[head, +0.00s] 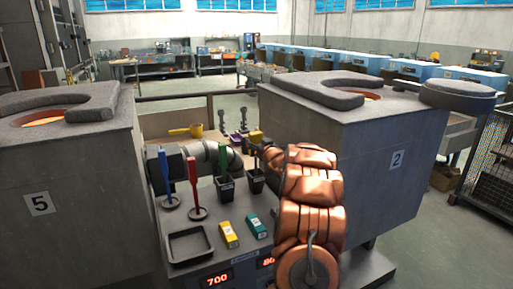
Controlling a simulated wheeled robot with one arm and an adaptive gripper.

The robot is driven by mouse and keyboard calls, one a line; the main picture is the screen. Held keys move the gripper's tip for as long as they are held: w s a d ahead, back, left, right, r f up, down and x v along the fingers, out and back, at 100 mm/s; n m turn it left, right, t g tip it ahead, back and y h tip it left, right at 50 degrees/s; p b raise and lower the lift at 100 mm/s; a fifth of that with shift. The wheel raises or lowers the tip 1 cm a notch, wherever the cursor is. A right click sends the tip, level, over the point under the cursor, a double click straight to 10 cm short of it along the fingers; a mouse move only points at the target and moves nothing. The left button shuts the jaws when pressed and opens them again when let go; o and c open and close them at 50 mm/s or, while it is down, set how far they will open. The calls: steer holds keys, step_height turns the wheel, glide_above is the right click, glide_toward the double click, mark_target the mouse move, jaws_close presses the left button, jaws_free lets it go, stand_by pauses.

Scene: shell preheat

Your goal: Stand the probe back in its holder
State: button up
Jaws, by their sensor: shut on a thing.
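A probe with a yellow handle (255,136) shows at the fingers of my gripper (261,149), which is shut on it. Only the upper part shows clearly. A dark square cup-like holder (256,184) stands just below, and I cannot tell whether the probe's lower end is inside it. Beside it on the left, a green-handled probe (223,158) stands upright in a similar dark cup (226,191). A blue-handled probe (165,168) and a red-handled probe (193,174) stand upright on round dark bases further left. My copper-coloured arm hides the area right of the holder.
A black tray (190,261), a yellow box (228,234) and a green box (256,227) lie on the grey bench. Furnace 5 (75,165) stands left and furnace 2 (355,150) right, both with glowing openings. A wire cage (492,165) is far right.

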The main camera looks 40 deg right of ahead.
steer(key=shift+f, duration=0.95)
steer(key=shift+f, duration=0.15)
steer(key=o, duration=1.1)
steer(key=shift+o, duration=0.2)
steer(key=b+v, duration=0.2)
steer(key=v, duration=1)
